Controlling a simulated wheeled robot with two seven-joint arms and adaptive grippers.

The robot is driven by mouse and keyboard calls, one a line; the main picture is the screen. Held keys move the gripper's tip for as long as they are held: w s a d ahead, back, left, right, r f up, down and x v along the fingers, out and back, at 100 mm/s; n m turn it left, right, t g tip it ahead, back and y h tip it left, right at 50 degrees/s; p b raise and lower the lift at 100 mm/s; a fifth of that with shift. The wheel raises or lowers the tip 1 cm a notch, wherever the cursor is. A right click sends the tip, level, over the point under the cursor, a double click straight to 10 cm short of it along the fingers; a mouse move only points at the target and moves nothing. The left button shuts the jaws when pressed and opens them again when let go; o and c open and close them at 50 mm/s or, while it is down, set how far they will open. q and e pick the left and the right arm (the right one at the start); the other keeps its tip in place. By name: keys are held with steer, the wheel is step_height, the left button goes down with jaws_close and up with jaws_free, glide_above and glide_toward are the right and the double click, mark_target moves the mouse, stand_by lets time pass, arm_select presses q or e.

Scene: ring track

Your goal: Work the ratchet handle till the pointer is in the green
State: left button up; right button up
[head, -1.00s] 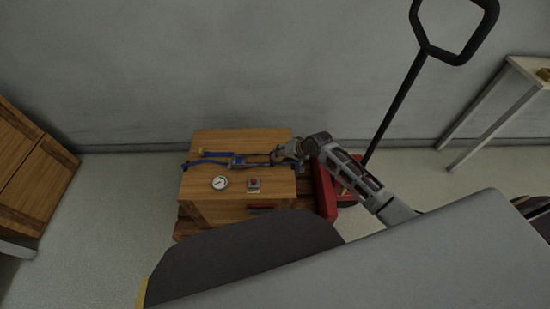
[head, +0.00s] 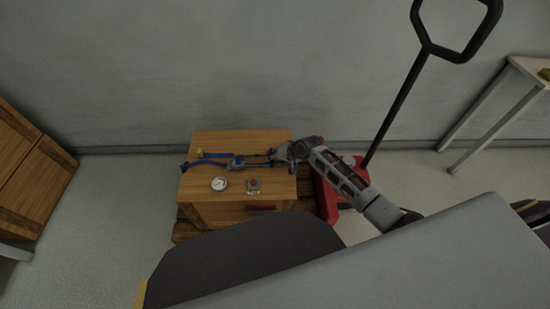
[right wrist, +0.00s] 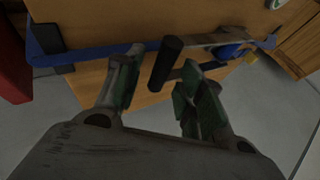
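A wooden crate (head: 205,215) carries a blue strap (head: 195,164) with a metal ratchet (head: 237,163) across its top. A round white gauge (head: 219,184) is at the front of the crate top; its pointer and green zone are too small to read. My right gripper (head: 275,156) is over the right part of the strap, at the ratchet handle's end. In the right wrist view, the dark handle grip (right wrist: 165,64) stands between the spread fingers of the right gripper (right wrist: 160,62), nearer the right finger. Contact is unclear. My left gripper is out of view.
A red button box (head: 254,185) sits beside the gauge. A red pallet truck (head: 327,195) with a tall black handle (head: 395,108) stands right of the crate. A wooden crate (head: 30,170) is at far left, a white table (head: 500,100) at right.

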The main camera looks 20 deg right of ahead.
jaws_close()
stand_by(0.4)
steer(key=shift+r, duration=0.1)
